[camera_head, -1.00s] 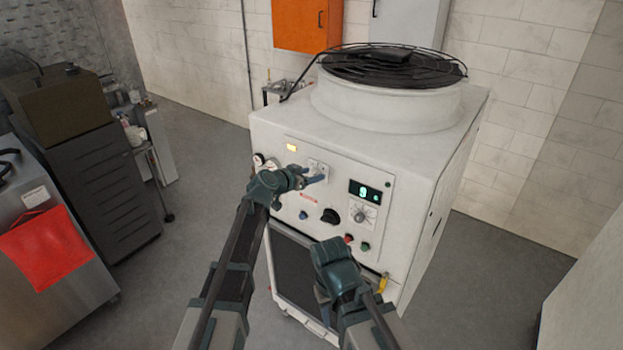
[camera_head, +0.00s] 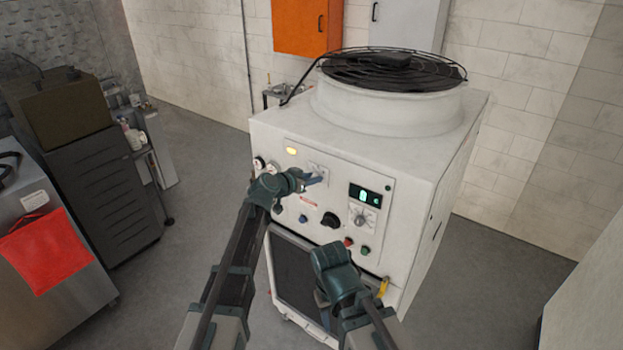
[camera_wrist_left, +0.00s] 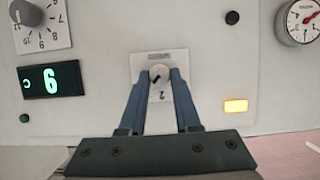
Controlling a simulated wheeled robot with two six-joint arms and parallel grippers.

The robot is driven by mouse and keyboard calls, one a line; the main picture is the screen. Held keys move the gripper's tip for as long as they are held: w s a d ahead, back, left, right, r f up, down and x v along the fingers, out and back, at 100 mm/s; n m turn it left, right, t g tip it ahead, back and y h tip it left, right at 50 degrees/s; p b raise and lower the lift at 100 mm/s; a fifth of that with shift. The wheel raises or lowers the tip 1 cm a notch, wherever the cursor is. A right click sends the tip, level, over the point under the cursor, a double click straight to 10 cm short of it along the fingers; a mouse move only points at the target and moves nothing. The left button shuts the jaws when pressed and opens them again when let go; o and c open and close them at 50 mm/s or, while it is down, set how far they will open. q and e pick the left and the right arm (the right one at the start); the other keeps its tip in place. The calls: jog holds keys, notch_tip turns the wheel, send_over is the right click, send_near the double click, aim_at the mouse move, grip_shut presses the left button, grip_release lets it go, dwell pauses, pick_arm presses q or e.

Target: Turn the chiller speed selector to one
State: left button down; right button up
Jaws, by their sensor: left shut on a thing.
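The chiller (camera_head: 290,135) is a white box with a control panel on its front. The speed selector (camera_wrist_left: 159,73) is a small round knob on a pale plate with a "2" printed on it. My left gripper (camera_wrist_left: 159,78) has its blue fingers on both sides of the knob and is shut on it. In the head view the left gripper (camera_head: 316,181) is at the upper part of the panel, and its fingers partly cover the selector plate (camera_head: 318,168). My right gripper (camera_head: 322,304) hangs low in front of the chiller, and its finger opening is unclear.
A lit green display (camera_head: 371,195) and a dial (camera_head: 364,217) are on the panel's right, with a black knob (camera_head: 330,220) lower down. An amber lamp (camera_wrist_left: 235,106) and a gauge (camera_wrist_left: 304,22) are near the selector. Grey floor is free at right.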

pick_arm(q)
jog(key=shift+w+a+f+n+g+h+b, duration=0.1)
jog(key=shift+a+f+n+g+h+b, duration=0.15)
jog(key=shift+n+h+b, duration=1.55)
jog(key=shift+w+f+n+g+h+b, duration=0.15)
jog(key=shift+n+g+h+b, duration=0.35)
jog(key=shift+n+b, duration=1.5)
jog(key=shift+s+a+f+n+g+h+b, duration=0.2)
jog(key=shift+n+h+b, duration=0.95)
jog(key=shift+n, duration=1.65)
jog(key=shift+w+d+h, duration=0.1)
jog(key=shift+w+h, duration=0.05)
jog(key=shift+h, duration=0.1)
jog(key=c, duration=0.6)
grip_release()
jog(key=shift+t, duration=0.25)
jog(key=v, duration=1.4)
jog(key=shift+w, duration=0.15)
